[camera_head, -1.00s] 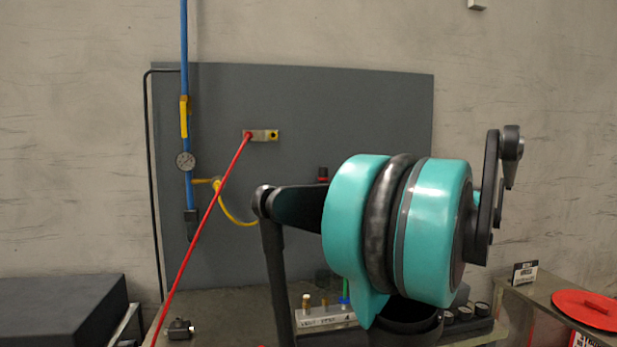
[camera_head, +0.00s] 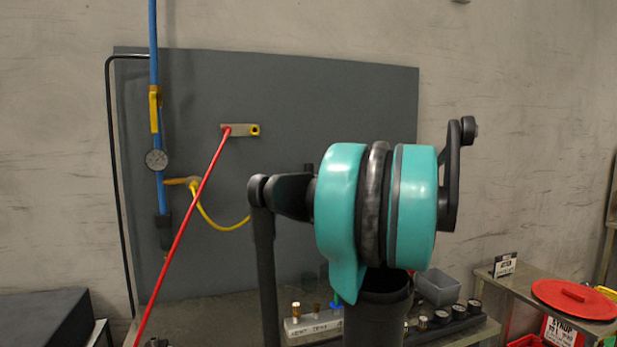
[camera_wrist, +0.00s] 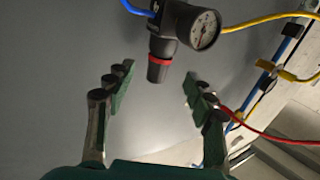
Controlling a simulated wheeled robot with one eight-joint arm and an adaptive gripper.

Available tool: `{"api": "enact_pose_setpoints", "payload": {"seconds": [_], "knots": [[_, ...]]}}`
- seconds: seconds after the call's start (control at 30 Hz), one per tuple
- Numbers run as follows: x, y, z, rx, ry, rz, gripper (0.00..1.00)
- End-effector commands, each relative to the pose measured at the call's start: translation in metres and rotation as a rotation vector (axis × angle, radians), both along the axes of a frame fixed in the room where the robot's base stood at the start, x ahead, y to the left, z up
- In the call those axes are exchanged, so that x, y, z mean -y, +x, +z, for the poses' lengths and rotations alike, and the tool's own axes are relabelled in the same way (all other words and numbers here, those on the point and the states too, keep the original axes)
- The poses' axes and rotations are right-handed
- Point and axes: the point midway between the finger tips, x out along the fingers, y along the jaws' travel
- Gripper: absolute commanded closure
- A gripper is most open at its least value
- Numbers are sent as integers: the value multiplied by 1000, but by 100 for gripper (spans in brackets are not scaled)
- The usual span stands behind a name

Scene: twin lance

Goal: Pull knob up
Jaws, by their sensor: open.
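The knob (camera_wrist: 158,70) is black with a red ring. It sits on the end of a dark regulator body (camera_wrist: 177,25) with a round dial gauge (camera_wrist: 205,29) beside it, at the top middle of the wrist view. My gripper (camera_wrist: 158,88) is open, with its green-padded fingers spread left and right. The knob lies between and a little beyond the fingertips in the picture, with clear gaps on both sides. Nothing is in the jaws. In the head view my teal arm hides the gripper and most of the regulator.
A grey panel (camera_head: 290,100) stands behind my arm, with a blue pipe (camera_head: 158,120), a gauge and a slanting red hose (camera_head: 185,225) at left. A labelled block (camera_head: 312,325), small gauges and a grey bin (camera_head: 438,287) stand on the bench below.

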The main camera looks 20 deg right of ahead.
Motion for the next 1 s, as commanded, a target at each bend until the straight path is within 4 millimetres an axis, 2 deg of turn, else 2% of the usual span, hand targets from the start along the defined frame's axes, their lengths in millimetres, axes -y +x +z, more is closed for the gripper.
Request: {"api": "enact_pose_setpoints", "payload": {"seconds": [0.2,0.4,0.6,0.87,1.0], "knots": [[-20,39,0,0,0,4,46],[-33,64,0,0,0,3,46],[-38,74,0,0,0,1,46],[-38,75,0,0,0,0,46],[-38,75,0,0,0,0,61]]}}
